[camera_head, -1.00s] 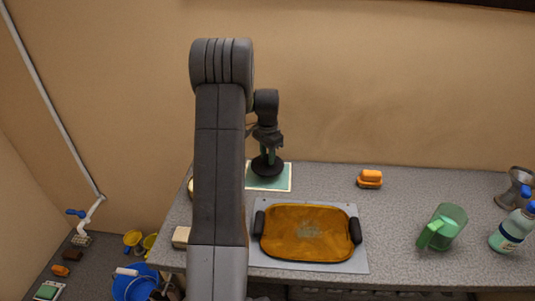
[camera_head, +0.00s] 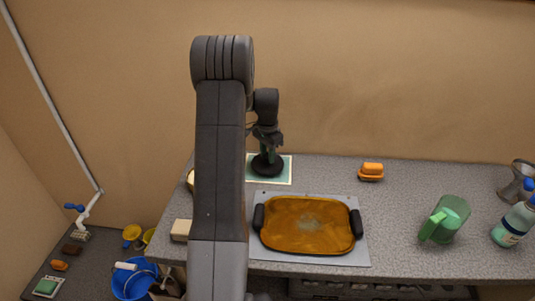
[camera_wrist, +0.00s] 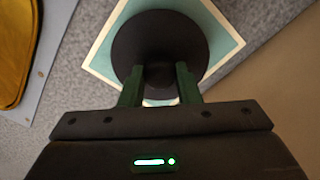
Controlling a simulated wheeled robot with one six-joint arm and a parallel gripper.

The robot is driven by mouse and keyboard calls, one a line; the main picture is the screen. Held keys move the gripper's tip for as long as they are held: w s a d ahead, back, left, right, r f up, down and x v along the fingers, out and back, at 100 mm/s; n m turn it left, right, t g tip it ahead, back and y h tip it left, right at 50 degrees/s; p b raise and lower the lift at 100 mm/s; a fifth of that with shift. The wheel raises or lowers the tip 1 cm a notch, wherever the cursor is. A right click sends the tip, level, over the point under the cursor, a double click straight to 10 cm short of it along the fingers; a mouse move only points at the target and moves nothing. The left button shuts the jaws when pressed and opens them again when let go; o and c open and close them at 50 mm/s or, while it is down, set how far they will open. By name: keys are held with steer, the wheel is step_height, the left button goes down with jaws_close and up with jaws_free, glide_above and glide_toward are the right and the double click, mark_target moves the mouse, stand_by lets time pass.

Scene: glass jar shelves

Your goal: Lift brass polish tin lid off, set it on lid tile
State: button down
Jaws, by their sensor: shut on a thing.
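A dark round lid (camera_head: 266,167) with a raised middle is over the teal lid tile (camera_head: 284,172), which has a pale border. In the wrist view the lid (camera_wrist: 160,38) covers the middle of the tile (camera_wrist: 108,58). My gripper (camera_head: 268,152) points down, with its green fingers (camera_wrist: 158,78) shut on the lid's knob. The lid looks level and very low over the tile; I cannot tell whether it touches. My arm hides part of the counter to the left, where a yellowish rim (camera_head: 190,181) peeks out; I cannot tell whether it is the tin.
An amber tray (camera_head: 305,225) with dark handles lies on a grey mat (camera_head: 355,259) in front of the tile. An orange sponge-like block (camera_head: 371,171), a green jug (camera_head: 447,220), a bottle (camera_head: 513,224) and a grey metal vessel (camera_head: 517,181) stand to the right. Counter around the block is clear.

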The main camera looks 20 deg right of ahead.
steer(key=shift+f+b, duration=0.4)
steer(key=shift+f, duration=0.25)
stand_by(0.9)
steer(key=c, duration=1)
jaws_free()
steer(key=shift+r, duration=0.2)
steer(key=shift+r+p, duration=2.45)
steer(key=shift+r, duration=1.45)
step_height(320, 180, up, 14)
steer(key=b, duration=0.2)
steer(key=shift+f, duration=0.15)
steer(key=shift+f, duration=0.1)
